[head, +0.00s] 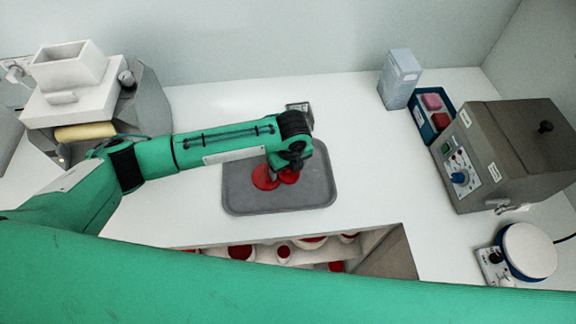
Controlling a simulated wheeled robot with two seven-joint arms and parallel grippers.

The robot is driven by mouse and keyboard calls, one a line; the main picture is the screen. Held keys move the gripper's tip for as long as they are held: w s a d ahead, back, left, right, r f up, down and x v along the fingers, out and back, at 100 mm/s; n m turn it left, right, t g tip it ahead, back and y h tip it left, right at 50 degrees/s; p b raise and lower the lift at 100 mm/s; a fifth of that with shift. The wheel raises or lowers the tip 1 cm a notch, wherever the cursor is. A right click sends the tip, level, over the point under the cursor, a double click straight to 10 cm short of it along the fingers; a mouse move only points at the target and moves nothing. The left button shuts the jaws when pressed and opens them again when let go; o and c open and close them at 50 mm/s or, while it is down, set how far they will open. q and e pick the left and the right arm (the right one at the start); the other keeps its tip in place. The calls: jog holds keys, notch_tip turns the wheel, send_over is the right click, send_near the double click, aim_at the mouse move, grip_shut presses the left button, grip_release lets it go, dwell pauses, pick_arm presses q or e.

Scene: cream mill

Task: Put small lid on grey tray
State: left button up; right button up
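The grey tray (316,186) lies flat on the white worktop, in the middle of the head view. Two round red lids show on or just above it. The larger-looking red lid (263,180) is on the left. The smaller-looking red lid (290,176) is on the right, partly covered by my gripper. My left gripper (281,168) points down over the tray, right at the lids. Its fingers are small and partly hidden by the wrist, so I cannot tell whether they grip a lid. My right gripper is not in view.
An open compartment below the worktop's front edge holds several red-and-white items (284,252). A grey machine (510,150), a blue box (433,112) and a pale carton (399,78) stand right. A white-hoppered machine (70,80) stands left. The worktop right of the tray is clear.

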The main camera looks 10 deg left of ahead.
aim_at(290, 176)
pick_arm(q)
jog(key=shift+r, duration=0.15)
jog(key=shift+r, duration=0.3)
notch_tip(290, 176, up, 12)
jog(key=s+b, duration=0.1)
jog(key=b, duration=0.2)
jog(key=shift+d+b, duration=0.35)
jog(key=shift+d, duration=0.05)
jog(key=shift+s+r, duration=0.1)
